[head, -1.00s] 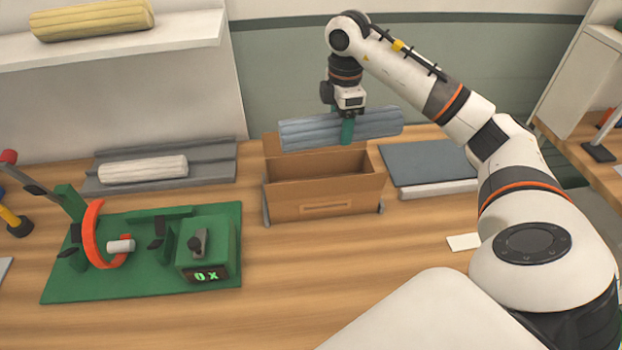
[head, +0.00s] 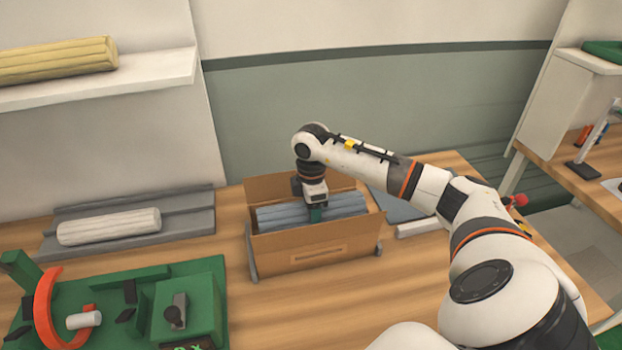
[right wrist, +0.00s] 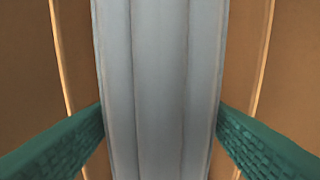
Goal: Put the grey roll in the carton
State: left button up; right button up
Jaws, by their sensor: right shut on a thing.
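The grey roll (head: 346,204) lies lengthwise inside the open carton (head: 318,247), its top a little below the carton's rim. My right gripper (head: 316,214) reaches down from above and is shut on the roll near its middle. In the right wrist view the grey roll (right wrist: 160,80) runs between the two green fingers, with brown carton walls on both sides. The roll's underside is hidden, so I cannot tell whether it touches the carton's floor. My left gripper is not in view.
A white roll (head: 110,226) lies on a grey tray (head: 190,217) to the left. A green fixture (head: 130,290) with an orange ring stands at the front left. A yellow roll (head: 60,61) lies on the shelf (head: 150,79). A grey slab (head: 395,205) lies right of the carton.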

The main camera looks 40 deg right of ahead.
notch_tip(320, 180, down, 4)
jog(key=shift+w+r, duration=0.15)
jog(key=shift+r, duration=0.1)
notch_tip(320, 180, down, 4)
jog(key=shift+r+p, duration=0.2)
jog(key=shift+p, duration=0.35)
jog(key=shift+f, duration=0.15)
jog(key=shift+f, duration=0.1)
jog(key=o, duration=1.2)
notch_tip(320, 180, up, 12)
jog(key=shift+r+b, duration=0.15)
jog(key=shift+b, duration=1.1)
